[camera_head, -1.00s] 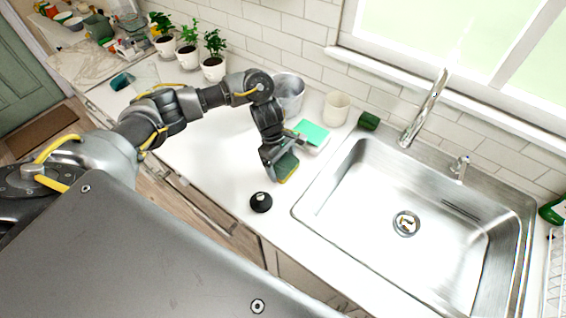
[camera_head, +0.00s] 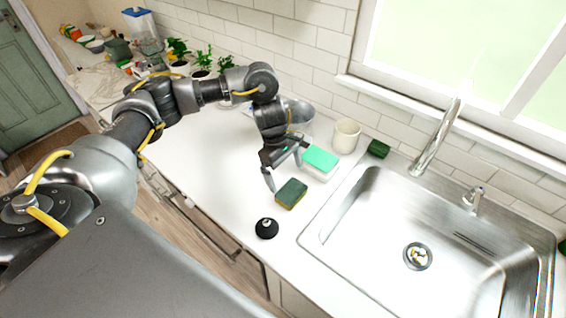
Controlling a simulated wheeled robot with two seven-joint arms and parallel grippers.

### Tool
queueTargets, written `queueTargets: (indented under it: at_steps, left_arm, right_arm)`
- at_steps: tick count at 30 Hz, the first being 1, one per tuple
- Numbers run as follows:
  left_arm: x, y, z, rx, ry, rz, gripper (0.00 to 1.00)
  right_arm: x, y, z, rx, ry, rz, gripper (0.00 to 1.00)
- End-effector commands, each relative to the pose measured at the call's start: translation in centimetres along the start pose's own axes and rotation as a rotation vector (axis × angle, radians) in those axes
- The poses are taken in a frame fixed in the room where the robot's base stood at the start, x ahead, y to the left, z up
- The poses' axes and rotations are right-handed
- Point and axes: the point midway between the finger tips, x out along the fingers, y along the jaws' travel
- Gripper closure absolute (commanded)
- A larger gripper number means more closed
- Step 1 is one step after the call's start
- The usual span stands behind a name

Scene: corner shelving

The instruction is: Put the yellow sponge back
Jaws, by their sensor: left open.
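The sponge (camera_head: 291,193) has a dark green top and a yellow lower edge. It appears to lie flat on the white counter, left of the sink (camera_head: 345,215). My left gripper (camera_head: 285,170) is open just behind and above it, pointing down, with one finger at the sponge's left and the other further back. The jaws look empty; whether a finger touches the sponge, I cannot tell. My right gripper is not in view.
A black round stopper (camera_head: 267,228) sits in front of the sponge. A white box with a teal top (camera_head: 319,162), a cream cup (camera_head: 346,136), a metal bucket (camera_head: 300,112) and a dark green block (camera_head: 378,149) stand behind. The counter (camera_head: 215,165) to the left is clear.

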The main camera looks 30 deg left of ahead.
Motion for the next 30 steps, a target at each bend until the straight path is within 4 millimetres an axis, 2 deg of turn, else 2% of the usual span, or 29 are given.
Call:
queueTargets:
  at_steps: [3, 9, 15, 30]
  left_arm:
    - [-1.9, 0.1, -0.1, 0.002, 0.002, 0.004, 0.00]
    - [-4.0, 0.1, 0.0, 0.001, 0.001, 0.002, 0.00]
    - [-4.6, 0.0, 0.0, 0.000, -0.001, -0.001, 0.00]
    - [-4.5, 0.0, 0.0, 0.000, -0.001, -0.001, 0.00]
  right_arm:
    - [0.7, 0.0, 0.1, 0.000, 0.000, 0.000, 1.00]
    - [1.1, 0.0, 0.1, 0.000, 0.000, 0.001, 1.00]
    - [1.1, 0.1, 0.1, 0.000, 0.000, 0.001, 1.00]
    - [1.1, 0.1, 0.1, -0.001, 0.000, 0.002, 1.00]
